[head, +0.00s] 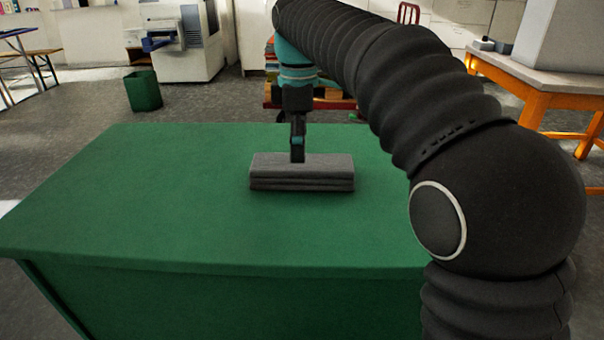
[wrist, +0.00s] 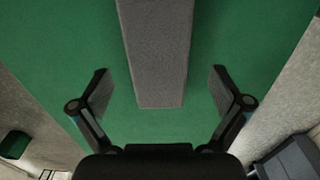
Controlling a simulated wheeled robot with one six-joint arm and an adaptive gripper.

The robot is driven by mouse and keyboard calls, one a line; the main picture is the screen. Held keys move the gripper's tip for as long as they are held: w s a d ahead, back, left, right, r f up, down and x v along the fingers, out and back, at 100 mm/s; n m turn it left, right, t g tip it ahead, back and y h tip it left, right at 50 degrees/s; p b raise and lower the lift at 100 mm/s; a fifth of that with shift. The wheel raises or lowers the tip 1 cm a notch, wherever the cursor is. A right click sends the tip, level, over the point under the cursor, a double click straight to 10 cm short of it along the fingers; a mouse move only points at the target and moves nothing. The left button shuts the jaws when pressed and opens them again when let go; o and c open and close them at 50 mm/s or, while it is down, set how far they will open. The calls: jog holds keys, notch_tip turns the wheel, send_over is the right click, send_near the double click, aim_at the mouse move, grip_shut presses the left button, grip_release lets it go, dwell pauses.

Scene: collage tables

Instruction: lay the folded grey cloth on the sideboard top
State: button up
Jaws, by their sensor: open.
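The folded grey cloth (head: 302,180) lies flat on the green top of the sideboard (head: 150,200), near the middle, its long side running left to right in the head view. In the wrist view the cloth (wrist: 158,60) runs from the top edge down between the fingers. My gripper (head: 297,155) is above the cloth, pointing down at it. In the wrist view my gripper (wrist: 160,92) is open, one finger on each side of the cloth, with green surface showing between each finger and the cloth. Whether the fingertips reach down beside the cloth I cannot tell.
The green top is bare to the left and in front of the cloth. My arm covers its right side in the head view. A green bin (head: 143,91) stands on the floor at the back left. An orange-framed table (head: 540,85) stands at the right.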

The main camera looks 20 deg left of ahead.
aim_at(302, 171)
jog(key=f, duration=0.3)
jog(key=f+b, duration=0.1)
jog(key=f, duration=0.1)
jog(key=shift+w+d, duration=0.2)
jog(key=shift+d, duration=0.05)
jog(key=c, duration=1.2)
